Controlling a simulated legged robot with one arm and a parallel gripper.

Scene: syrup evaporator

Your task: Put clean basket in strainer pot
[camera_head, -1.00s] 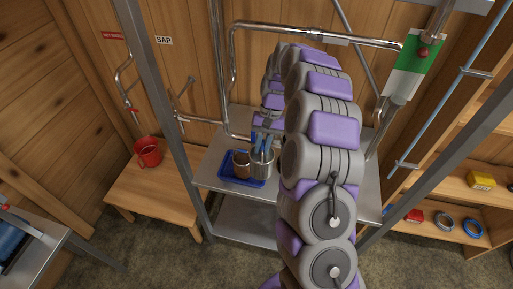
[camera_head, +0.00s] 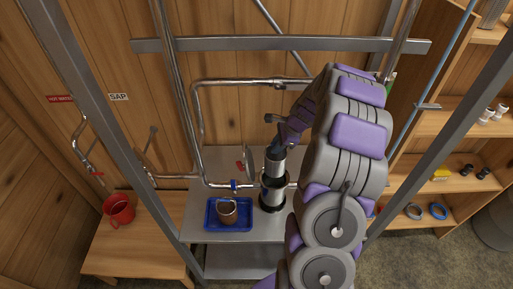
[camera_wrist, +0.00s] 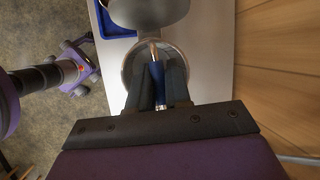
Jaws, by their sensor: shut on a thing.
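The clean basket, a silver cylinder (camera_head: 275,159), stands upright over the strainer pot (camera_head: 272,193), a metal cylinder with a black rim and base. The basket's lower end meets the pot's black rim; I cannot tell how far inside it is. My gripper (camera_head: 287,137) is above the basket, partly hidden by my arm. In the wrist view my gripper (camera_wrist: 159,92) is shut on the basket's blue handle (camera_wrist: 157,79), with a round rim around and below it.
A blue tray (camera_head: 210,227) with a brown, dirty-looking basket (camera_head: 228,211) lies left of the pot. A grey rounded plate (camera_wrist: 148,10) is close to the gripper. Pipes (camera_head: 198,130) and frame posts (camera_head: 175,95) surround the bench.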

